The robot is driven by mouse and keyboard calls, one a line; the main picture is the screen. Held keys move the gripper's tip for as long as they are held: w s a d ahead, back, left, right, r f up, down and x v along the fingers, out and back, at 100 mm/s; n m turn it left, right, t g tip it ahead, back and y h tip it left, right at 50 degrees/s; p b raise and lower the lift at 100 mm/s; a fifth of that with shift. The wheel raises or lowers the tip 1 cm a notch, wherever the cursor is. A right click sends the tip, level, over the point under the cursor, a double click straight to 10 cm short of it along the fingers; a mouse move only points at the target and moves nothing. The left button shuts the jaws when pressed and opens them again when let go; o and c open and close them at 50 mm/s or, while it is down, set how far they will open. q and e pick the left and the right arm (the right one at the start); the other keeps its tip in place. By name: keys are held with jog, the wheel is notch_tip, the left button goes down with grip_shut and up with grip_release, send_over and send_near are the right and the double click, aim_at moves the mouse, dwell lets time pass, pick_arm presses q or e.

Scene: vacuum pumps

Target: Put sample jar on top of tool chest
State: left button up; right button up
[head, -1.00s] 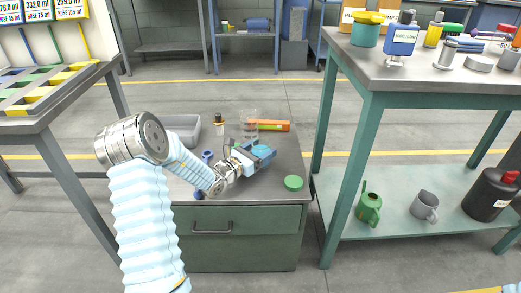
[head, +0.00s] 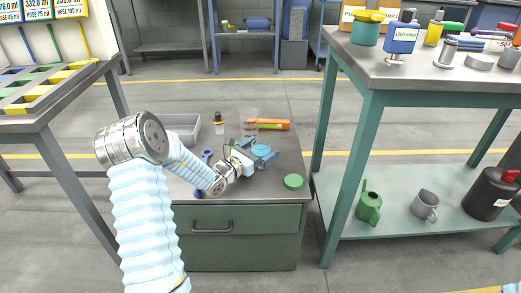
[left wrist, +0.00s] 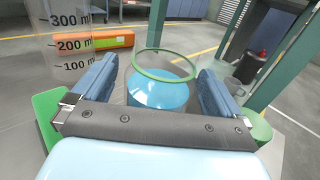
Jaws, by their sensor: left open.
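The sample jar (left wrist: 160,88) looks clear with light blue contents and a green ring at its rim. It stands upright on the grey top of the green tool chest (head: 250,217); in the head view its blue part (head: 262,149) shows by the fingers. My left gripper (head: 259,155) is open, low over the chest top. In the left wrist view its two blue fingers (left wrist: 152,88) stand on either side of the jar, with gaps showing. The jar's lower part is hidden behind the gripper body. My right gripper is out of view.
On the chest top are a green disc (head: 293,182), a clear measuring beaker (head: 249,118), an orange level (head: 272,125), a grey bin (head: 182,127) and a small dark-topped bottle (head: 219,120). A green workbench (head: 371,100) stands at the right, a sorting table (head: 40,122) at the left.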

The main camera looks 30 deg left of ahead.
pick_arm(q)
jog(key=shift+r, duration=0.1)
notch_tip(320, 180, up, 3)
jog(key=shift+f, duration=0.2)
jog(key=s+d+r, duration=0.7)
jog(key=s+r, duration=0.3)
jog(key=s, duration=0.2)
jog(key=shift+d, duration=0.2)
jog(key=shift+r, duration=0.1)
jog(key=shift+c, duration=0.3)
grip_shut()
dwell(0.7)
